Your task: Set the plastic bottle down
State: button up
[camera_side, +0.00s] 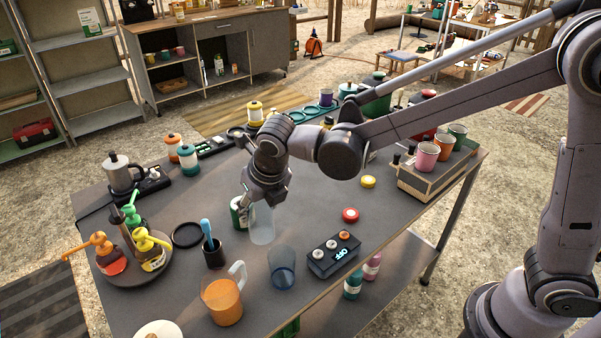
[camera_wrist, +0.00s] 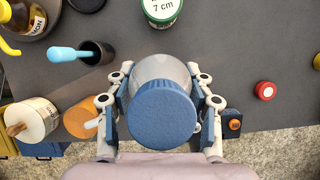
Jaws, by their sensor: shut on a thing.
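The plastic bottle is a translucent grey container with a wide, ribbed blue cap (camera_wrist: 162,115). In the side view its pale body (camera_side: 262,226) hangs below my gripper (camera_side: 266,196), over the grey table (camera_side: 205,186). In the wrist view my gripper (camera_wrist: 163,105) has its fingers closed on both sides of the bottle, just below the cap. The bottle looks upright. I cannot tell whether its base touches the table. My gripper hides the cap in the side view.
A clear bluish glass (camera_side: 282,270), a pitcher of orange liquid (camera_side: 224,303) and a black cup (camera_side: 214,256) stand nearby. A black button box (camera_side: 333,257) and red lid (camera_side: 350,214) lie right. Bare tabletop shows between the bottle and the red lid.

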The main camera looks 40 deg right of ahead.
aim_at(258, 223)
jog(key=shift+a+f, duration=0.35)
jog(key=shift+f, duration=1.85)
jog(key=shift+f, duration=0.2)
jog(key=o, duration=0.9)
jog(key=shift+o, duration=0.2)
